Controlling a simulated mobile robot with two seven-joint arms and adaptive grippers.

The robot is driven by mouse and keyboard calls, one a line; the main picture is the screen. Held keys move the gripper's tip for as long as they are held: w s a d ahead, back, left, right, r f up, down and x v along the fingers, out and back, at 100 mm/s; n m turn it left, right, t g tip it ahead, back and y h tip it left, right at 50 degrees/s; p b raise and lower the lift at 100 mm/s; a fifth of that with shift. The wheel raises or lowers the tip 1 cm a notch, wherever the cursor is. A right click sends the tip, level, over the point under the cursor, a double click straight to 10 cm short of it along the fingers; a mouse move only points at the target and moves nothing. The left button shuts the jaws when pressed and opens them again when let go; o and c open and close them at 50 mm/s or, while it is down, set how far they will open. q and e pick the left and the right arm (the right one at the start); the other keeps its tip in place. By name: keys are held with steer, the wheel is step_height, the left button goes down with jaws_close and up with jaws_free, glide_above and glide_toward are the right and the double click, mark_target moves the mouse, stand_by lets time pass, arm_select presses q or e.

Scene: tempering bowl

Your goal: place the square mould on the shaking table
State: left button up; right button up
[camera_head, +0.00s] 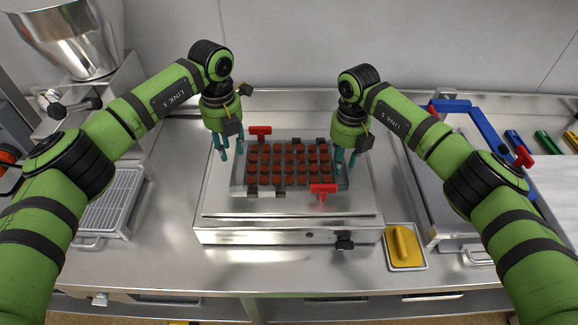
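The square mould (290,165), a tray with rows of reddish-brown square cavities, lies flat on top of the steel shaking table (290,208). My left gripper (230,152) is at the mould's back left side, fingers pointing down and apart, with nothing seen between them. My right gripper (345,160) is at the mould's right side, fingers also pointing down and apart. The mould's right edge is close to its fingers; I cannot tell if they touch. A red clamp handle (260,131) sits at the back left of the mould, another red handle (322,189) at the front right.
A yellow scraper (402,243) lies on a small tray right of the shaking table. A blue-handled frame (455,106) stands at the right. A wire rack (108,200) and a machine with a steel hopper (75,38) are at the left. The counter in front is clear.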

steer(key=shift+r, duration=0.2)
arm_select(q)
step_height(320, 180, up, 7)
arm_select(e)
step_height(320, 180, up, 12)
steer(key=shift+f, duration=0.15)
arm_select(q)
steer(key=shift+s+r, duration=0.1)
stand_by(1.2)
